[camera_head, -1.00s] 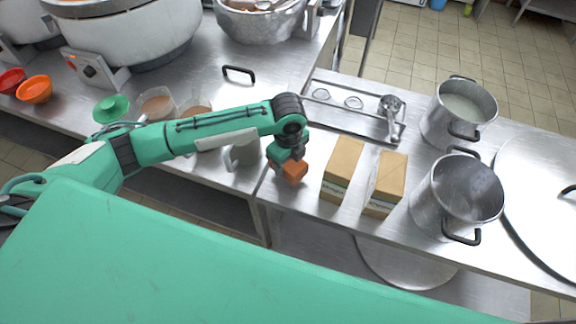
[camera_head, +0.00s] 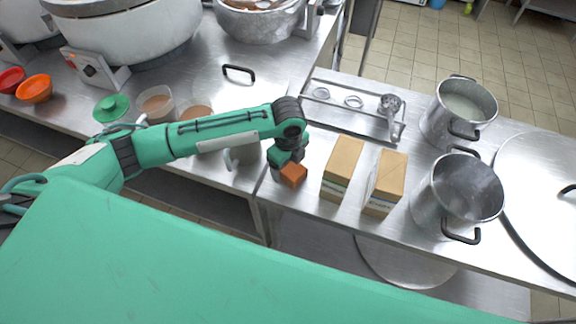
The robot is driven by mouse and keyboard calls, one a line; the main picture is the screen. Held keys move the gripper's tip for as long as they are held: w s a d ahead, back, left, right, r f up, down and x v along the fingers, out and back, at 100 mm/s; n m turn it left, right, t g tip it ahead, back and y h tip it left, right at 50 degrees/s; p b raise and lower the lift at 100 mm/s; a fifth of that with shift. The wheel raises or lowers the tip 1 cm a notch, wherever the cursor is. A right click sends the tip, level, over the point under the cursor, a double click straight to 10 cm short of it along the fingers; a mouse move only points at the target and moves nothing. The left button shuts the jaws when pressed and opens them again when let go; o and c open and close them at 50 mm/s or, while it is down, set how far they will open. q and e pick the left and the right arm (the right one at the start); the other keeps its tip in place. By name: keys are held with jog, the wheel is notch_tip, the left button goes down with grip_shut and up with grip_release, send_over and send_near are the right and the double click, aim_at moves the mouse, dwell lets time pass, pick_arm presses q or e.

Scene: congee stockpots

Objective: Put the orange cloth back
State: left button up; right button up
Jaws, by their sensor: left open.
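The orange cloth (camera_head: 294,174) is a small folded block at the front edge of the steel counter, left of two cardboard boxes. My left gripper (camera_head: 283,171) points down right at the cloth and covers its left and back part. Its jaws are open, but the fingertips are small and partly hidden, so I cannot tell whether they touch the cloth. My right gripper is not in view.
Two cardboard boxes (camera_head: 343,168) (camera_head: 386,182) stand close to the right of the cloth. A steel tray (camera_head: 336,116) with a ladle lies behind. Two stockpots (camera_head: 459,110) (camera_head: 456,196) stand further right. A grey mug (camera_head: 243,154) is left of the gripper.

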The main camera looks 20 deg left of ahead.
pick_arm(q)
notch_tip(320, 180, up, 10)
jog(key=b, duration=0.1)
jog(key=shift+r, duration=0.2)
dwell(0.4)
